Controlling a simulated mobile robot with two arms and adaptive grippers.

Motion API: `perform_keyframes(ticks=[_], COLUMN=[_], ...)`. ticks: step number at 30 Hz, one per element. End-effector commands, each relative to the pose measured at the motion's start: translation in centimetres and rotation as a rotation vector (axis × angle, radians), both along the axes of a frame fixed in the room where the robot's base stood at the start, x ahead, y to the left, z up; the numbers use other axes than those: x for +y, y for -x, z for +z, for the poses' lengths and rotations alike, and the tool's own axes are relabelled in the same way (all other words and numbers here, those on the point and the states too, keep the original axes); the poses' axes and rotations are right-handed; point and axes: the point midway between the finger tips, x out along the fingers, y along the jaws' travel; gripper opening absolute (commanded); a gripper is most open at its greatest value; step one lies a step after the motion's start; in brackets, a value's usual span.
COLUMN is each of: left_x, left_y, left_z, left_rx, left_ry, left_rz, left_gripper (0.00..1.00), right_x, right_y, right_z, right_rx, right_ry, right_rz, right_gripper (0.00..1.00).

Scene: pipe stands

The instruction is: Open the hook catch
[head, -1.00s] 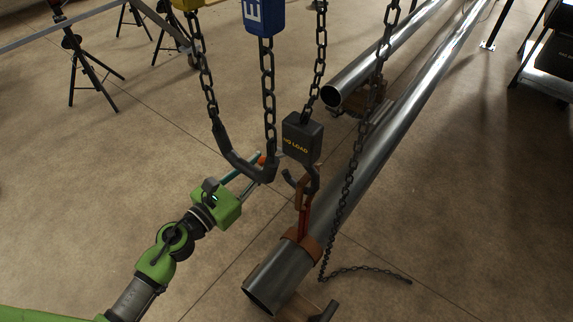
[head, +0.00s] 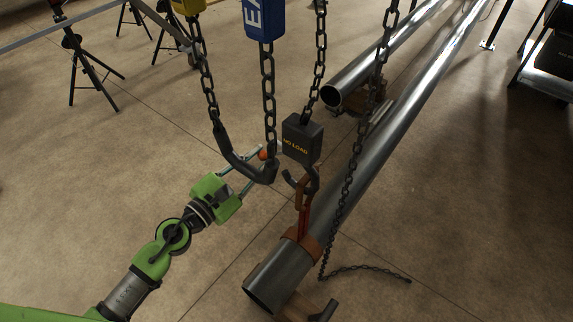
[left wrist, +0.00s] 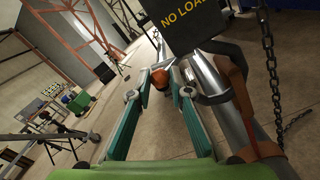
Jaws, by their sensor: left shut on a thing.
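The dark hook block (head: 301,140), lettered NO LOAD, hangs from a chain and fills the top of the left wrist view (left wrist: 185,22). The black hook (head: 313,180) is below it, with a brown sling (head: 302,192) running down to the pipe. An orange knob (head: 263,154) shows left of the block. In the left wrist view the orange knob (left wrist: 160,79) lies between the fingertips. My left gripper (head: 266,159) is shut on it, fingers still well apart. How the knob joins the hook is unclear. My right gripper is out of view.
A hand chain with a black U-shaped bottom (head: 235,162) hangs close to my left fingers. A steel pipe (head: 345,195) lies below, with a second pipe (head: 375,65) behind. A thin chain (head: 345,190) trails to the floor.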

Motion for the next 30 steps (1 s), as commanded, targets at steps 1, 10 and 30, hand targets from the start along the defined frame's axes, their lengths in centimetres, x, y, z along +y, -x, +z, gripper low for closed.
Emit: perform_keyframes(ticks=[1,10,30], left_x=[-0.1,-0.7,-0.8], left_y=[0.0,0.4,0.5], left_z=[0.2,1.7,1.8], left_rx=[-0.006,-0.148,-0.19], left_ry=[-0.009,-0.223,-0.287], left_rz=[-0.001,-0.002,0.0], left_gripper=[0.07,0.07,0.91], right_x=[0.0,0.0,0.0], right_y=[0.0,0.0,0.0], right_z=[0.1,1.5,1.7], right_rx=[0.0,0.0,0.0], right_ry=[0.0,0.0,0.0], right_rz=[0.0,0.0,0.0], right_gripper=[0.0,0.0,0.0])
